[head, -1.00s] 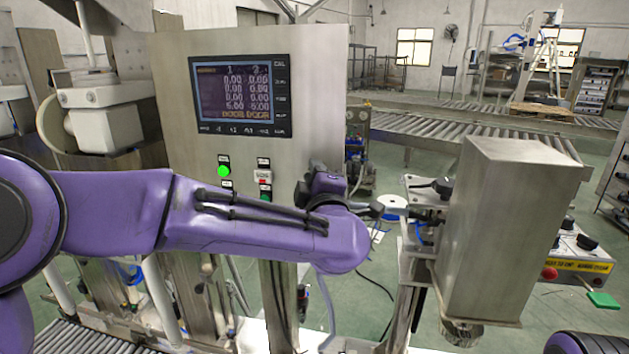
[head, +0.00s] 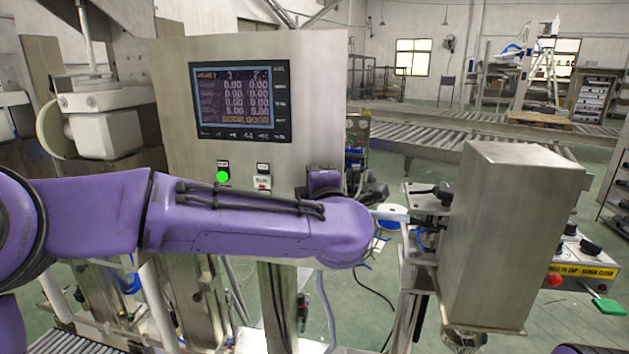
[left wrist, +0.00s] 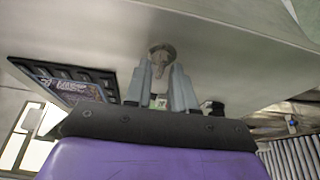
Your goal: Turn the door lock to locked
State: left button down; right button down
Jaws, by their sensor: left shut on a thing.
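The door lock (left wrist: 161,54) is a small round metal fitting with a grip piece on a flat steel surface, at the top middle of the left wrist view. My left gripper (left wrist: 161,88) has its two grey fingers on either side of the grip piece and is shut on it. How far the lock is turned is too small to tell. In the head view my purple left arm reaches across from the left, and its wrist hides the fingers and the lock. My right gripper is not in view.
A steel control cabinet (head: 325,100) with a display (head: 238,102) and a lit green button (head: 223,176) stands behind my arm. A steel box-shaped machine (head: 510,235) stands close to the right of my left wrist. Roller conveyors (head: 480,130) run behind.

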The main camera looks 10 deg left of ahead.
pick_arm(q)
jog(key=c, duration=1.3)
grip_release()
jog(key=shift+o, duration=0.2)
jog(key=b+v, duration=0.3)
jog(key=v, duration=0.7)
jog(key=shift+s+d+b, duration=0.15)
jog(key=shift+s+b, duration=0.1)
jog(key=shift+b, duration=0.05)
